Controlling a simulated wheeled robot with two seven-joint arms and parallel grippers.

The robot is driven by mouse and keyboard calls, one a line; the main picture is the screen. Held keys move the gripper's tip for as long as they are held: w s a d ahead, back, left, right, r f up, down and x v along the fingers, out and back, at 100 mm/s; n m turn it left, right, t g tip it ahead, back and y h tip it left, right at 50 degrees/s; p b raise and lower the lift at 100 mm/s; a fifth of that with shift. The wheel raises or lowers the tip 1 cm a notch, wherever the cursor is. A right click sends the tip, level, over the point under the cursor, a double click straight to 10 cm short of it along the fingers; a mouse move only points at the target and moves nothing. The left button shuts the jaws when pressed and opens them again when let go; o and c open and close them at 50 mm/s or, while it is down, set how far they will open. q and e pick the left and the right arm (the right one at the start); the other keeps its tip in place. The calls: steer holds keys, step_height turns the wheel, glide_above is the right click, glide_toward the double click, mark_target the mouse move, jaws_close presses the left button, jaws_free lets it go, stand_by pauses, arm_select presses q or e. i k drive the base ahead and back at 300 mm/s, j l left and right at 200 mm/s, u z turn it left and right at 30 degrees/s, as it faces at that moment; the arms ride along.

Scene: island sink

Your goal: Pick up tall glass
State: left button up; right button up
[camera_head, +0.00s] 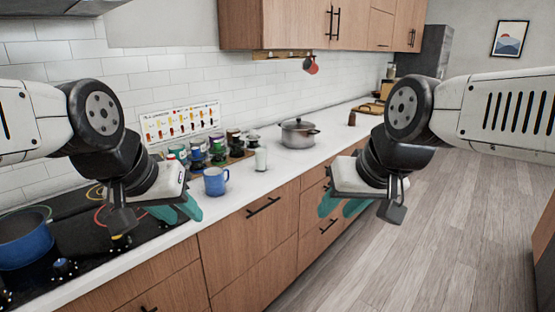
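A tall pale glass (261,158) stands upright on the white counter, between the blue mug and the steel pot. My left gripper (177,211) is in front of and to the left of the glass, apart from it, its teal fingers parted and empty. My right gripper (345,207) is to the right of the glass, over the counter's front side, also with parted teal fingers and nothing between them.
A blue mug (215,181) stands left of the glass, with several jars (198,152) behind it. A lidded pot (298,133) stands to the right. A blue pan (24,241) sits on the black cooktop (90,240). Wall cabinets (290,22) hang above; the counter's front strip is clear.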

mark_target(261, 158)
steer(key=u, duration=1.8)
steer(key=z, duration=1.8)
steer(key=u, duration=0.6)
steer(key=i+l+u, duration=0.1)
steer(key=l+u, duration=0.6)
steer(key=i+l+u, duration=0.1)
steer(key=l+u, duration=0.15)
steer(key=u, duration=0.15)
steer(key=l+u, duration=0.25)
steer(key=l, duration=1.45)
steer(key=i, duration=0.05)
